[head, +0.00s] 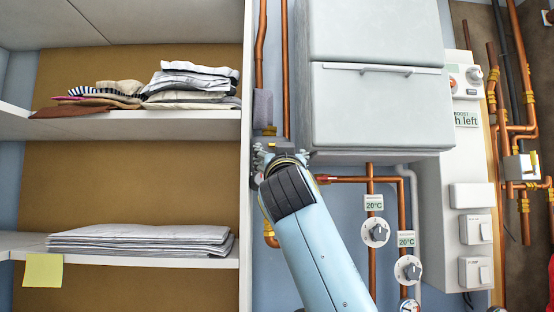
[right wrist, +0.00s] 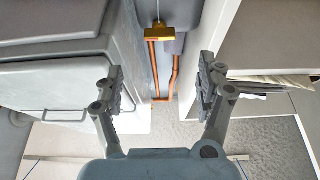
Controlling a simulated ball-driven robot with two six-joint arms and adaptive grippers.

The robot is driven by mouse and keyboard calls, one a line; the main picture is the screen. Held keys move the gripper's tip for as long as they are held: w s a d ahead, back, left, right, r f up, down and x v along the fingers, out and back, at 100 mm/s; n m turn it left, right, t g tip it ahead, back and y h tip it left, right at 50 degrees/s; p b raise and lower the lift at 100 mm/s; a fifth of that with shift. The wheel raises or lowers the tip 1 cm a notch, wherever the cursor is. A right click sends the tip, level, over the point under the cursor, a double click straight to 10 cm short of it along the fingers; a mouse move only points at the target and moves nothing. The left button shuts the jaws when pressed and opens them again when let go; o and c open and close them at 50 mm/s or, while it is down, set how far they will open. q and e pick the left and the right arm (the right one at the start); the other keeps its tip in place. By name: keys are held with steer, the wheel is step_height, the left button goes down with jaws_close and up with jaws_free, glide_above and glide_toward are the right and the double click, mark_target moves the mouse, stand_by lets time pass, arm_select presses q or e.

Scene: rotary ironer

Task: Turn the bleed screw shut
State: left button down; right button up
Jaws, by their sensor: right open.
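In the head view my right gripper (head: 280,157) reaches up to the wall, between the shelf unit and the white cabinet. In the right wrist view my right gripper (right wrist: 162,82) is open, its two fingers wide apart with nothing between them but pipes behind. A brass fitting (right wrist: 159,32) lies beyond the fingertips, near the top of that view, with a thin stem above it. In the head view a small brass part (head: 269,130) shows just above the gripper. I cannot tell which part is the bleed screw; the gripper hides some of the fittings. My left gripper is not in view.
The shelf unit (head: 246,200) holding folded cloths (head: 190,83) stands close on the left. The white cabinet (head: 375,105) stands close on the right.

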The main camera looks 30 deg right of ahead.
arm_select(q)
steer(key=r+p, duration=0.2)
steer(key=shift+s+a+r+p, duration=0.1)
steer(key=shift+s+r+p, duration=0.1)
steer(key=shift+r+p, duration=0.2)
arm_select(e)
steer(key=x, duration=1)
steer(key=shift+w, duration=0.2)
